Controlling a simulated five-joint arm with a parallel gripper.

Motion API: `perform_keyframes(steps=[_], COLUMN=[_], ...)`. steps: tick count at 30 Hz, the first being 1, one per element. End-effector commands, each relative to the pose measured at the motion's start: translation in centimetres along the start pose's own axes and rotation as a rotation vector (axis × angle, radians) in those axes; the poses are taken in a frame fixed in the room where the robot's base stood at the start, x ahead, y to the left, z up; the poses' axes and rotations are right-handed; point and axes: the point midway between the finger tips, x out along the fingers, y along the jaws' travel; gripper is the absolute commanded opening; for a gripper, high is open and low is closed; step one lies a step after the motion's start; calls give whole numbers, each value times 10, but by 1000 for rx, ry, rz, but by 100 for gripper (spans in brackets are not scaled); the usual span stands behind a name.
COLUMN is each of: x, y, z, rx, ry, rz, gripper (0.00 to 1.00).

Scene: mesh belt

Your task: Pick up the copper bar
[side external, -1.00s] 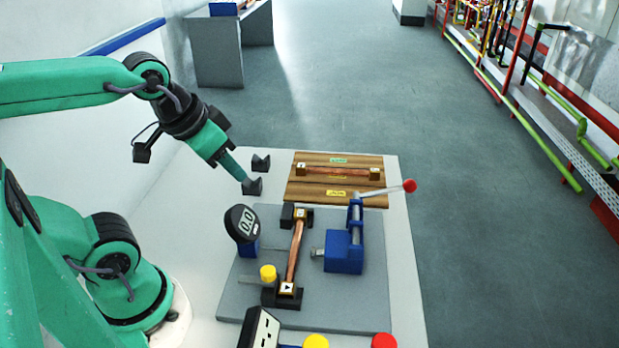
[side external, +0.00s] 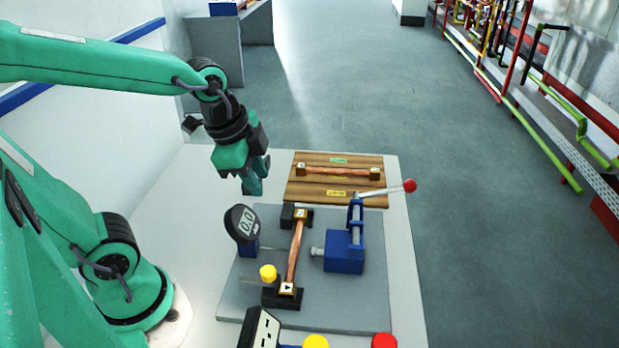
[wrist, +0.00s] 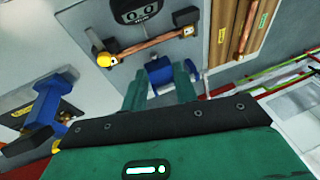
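One copper bar (side external: 294,249) lies on black supports on the grey plate, with white-marked end blocks. It also shows in the wrist view (wrist: 148,46). A second copper bar (side external: 338,171) lies on the wooden board (side external: 310,191) behind, and it shows at the upper right of the wrist view (wrist: 245,28). My gripper (side external: 258,178) points down above the table, left of the board and behind the dial gauge. Its two fingers stand apart in the wrist view (wrist: 158,72), with nothing held between them.
A black round gauge (side external: 242,223) stands left of the nearer bar. A blue clamp (side external: 344,252) with a red-knobbed lever stands to its right. A yellow knob (side external: 268,272) is close to the bar's near end. Yellow and red buttons (side external: 384,341) are at the front edge.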

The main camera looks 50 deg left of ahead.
Motion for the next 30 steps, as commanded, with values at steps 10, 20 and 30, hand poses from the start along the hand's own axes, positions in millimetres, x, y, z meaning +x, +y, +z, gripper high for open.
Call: perform_keyframes(steps=[10,20,30], x=[40,82,117], y=[-2,2,8], z=[-16,-28,-34], rx=[534,1040,1440], ry=[-52,-54,-19], rz=[106,227,331], gripper=[29,29,29])
